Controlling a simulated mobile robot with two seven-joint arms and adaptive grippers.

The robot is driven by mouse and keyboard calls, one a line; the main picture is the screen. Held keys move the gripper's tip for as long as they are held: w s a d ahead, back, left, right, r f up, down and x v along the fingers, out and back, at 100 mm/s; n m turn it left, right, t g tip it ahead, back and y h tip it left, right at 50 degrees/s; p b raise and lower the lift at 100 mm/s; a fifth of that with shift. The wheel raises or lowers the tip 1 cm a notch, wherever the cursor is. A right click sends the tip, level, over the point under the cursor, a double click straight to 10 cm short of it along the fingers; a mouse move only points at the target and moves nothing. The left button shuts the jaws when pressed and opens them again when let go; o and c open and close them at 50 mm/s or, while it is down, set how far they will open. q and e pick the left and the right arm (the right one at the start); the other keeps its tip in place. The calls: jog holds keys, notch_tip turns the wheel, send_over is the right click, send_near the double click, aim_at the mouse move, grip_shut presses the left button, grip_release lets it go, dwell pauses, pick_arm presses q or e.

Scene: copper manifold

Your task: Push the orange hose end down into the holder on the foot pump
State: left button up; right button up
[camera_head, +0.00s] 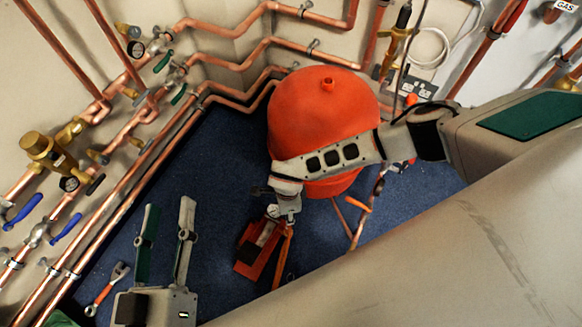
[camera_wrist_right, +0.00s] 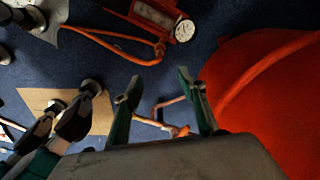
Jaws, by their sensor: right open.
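The orange-red foot pump (camera_head: 249,268) lies on the blue floor in the middle of the head view. It also shows at the top of the right wrist view (camera_wrist_right: 150,14), with a round white gauge. An orange hose (camera_wrist_right: 120,38) runs beside it. Its end seems to be near the pump, but I cannot make out the holder. My right gripper (camera_wrist_right: 155,85) is open and empty; its fingertips show below the pump and hose in that view. My left gripper (camera_head: 169,206) is open and empty, to the left of the pump and apart from it.
A large red vessel (camera_head: 322,105) stands behind the pump, close to my right arm. Copper pipes with valves line the walls at left and back. An orange-handled wrench (camera_head: 106,286) lies at lower left. A cardboard sheet (camera_wrist_right: 38,99) lies on the floor.

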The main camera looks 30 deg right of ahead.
pick_arm(q)
notch_tip(320, 180, up, 6)
jog(key=p, duration=0.2)
jog(key=shift+w+r+t, duration=0.2)
jog(key=shift+w+t, duration=0.1)
jog(key=shift+t, duration=0.1)
pick_arm(e)
notch_tip(320, 180, up, 9)
jog(key=shift+f, duration=0.2)
